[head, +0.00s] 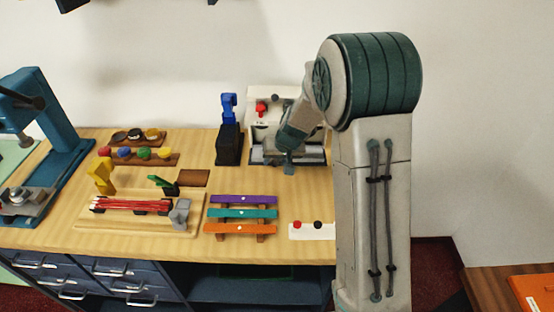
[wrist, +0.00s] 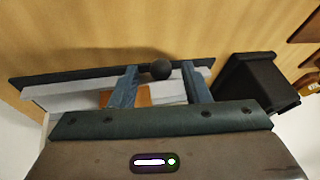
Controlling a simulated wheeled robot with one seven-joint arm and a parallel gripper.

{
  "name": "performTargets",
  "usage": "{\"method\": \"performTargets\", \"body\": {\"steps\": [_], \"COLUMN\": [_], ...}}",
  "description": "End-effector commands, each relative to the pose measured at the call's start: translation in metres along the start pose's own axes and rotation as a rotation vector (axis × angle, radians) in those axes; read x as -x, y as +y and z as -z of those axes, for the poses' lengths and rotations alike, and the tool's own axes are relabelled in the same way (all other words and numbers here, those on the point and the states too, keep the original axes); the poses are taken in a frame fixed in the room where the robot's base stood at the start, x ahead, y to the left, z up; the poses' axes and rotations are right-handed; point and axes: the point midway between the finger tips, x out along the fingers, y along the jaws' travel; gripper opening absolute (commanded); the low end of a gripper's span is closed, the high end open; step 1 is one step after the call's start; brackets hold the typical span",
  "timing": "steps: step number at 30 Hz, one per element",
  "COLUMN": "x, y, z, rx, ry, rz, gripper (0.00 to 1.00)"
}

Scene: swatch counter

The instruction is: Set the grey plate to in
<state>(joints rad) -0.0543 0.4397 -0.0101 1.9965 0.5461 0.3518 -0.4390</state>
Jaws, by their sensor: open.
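The grey plate (head: 311,153) lies low at the front of a white device (head: 262,92) at the back of the counter, partly hidden by my arm in the head view. In the wrist view a long pale grey piece (wrist: 70,97), which looks like this plate, runs across with a dark strip along its far edge. A dark round knob (wrist: 161,69) shows at that edge, between my fingers. My gripper (head: 289,168) is open, with its fingertips over the front of the device. In the wrist view the fingers (wrist: 160,82) stand on either side of the knob; contact is unclear.
A black stand with a blue top (head: 229,142) is close left of the device. It shows as a dark block at right in the wrist view (wrist: 255,85). Purple, teal and orange bars (head: 242,214) and a white panel with knobs (head: 312,231) lie nearer the front.

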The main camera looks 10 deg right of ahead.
Motion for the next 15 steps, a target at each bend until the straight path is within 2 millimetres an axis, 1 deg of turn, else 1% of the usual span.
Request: {"method": "performTargets", "body": {"steps": [5, 8, 15], "x": [0.013, 0.03, 0.08], "y": [0.0, -0.001, -0.001], "z": [0.001, 0.001, 0.001], "rx": [0.002, 0.002, 0.002], "ry": [0.003, 0.004, 0.006], "rz": [0.0, 0.0, 0.0], "gripper": [0.43, 0.43, 0.43]}}
